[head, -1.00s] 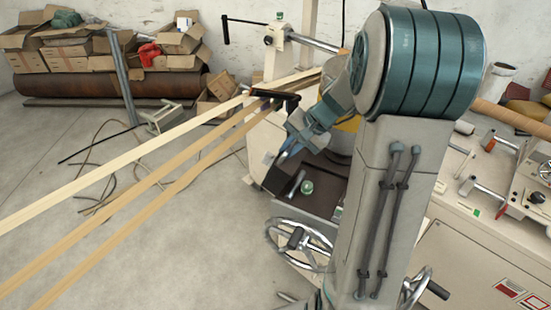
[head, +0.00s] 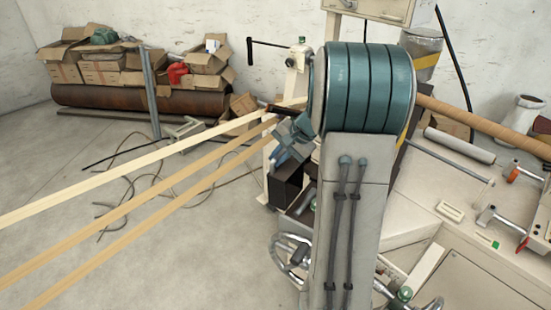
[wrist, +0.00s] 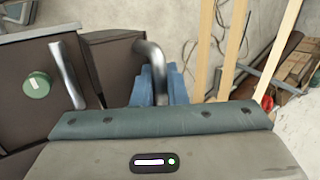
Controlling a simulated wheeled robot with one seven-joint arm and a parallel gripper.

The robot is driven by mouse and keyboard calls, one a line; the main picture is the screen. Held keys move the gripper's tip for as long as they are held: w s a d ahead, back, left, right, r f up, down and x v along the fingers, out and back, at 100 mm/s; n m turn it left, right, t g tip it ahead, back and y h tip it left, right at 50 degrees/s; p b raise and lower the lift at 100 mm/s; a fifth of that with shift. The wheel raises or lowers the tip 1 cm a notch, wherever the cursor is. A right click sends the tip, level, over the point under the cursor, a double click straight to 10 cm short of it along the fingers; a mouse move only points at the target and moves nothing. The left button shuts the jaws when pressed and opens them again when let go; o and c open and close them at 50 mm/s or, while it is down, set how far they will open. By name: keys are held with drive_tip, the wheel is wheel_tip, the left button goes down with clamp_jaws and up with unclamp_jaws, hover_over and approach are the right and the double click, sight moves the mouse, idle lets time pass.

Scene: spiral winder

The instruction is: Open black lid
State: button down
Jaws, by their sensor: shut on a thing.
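The black lid (head: 286,190) shows as a dark panel just below my gripper (head: 289,150) in the head view, partly hidden by my arm. In the wrist view, the dark panel (wrist: 112,62) has a curved metal handle (wrist: 151,60) at its right side. My gripper's blue fingers (wrist: 160,90) are shut around this handle. Left of a second metal bar (wrist: 68,75) lies another dark surface with a green knob (wrist: 36,85). The lid's hinge is not clear, and the lid's exact angle is hard to tell.
Long pale strips (head: 120,205) run across the left to the machine, close to my gripper. A handwheel (head: 290,255) stands below the lid. The machine's light table (head: 450,215) lies at right, with clamps.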

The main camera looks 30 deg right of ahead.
drive_tip(key=c, duration=1.5)
unclamp_jaws()
drive_tip(key=shift+a, duration=0.1)
drive_tip(key=b+v, duration=0.1)
drive_tip(key=v, duration=1.2)
drive_tip(key=shift+r+b, duration=0.35)
drive_tip(key=shift+s, duration=0.15)
drive_tip(key=shift+c, duration=0.3)
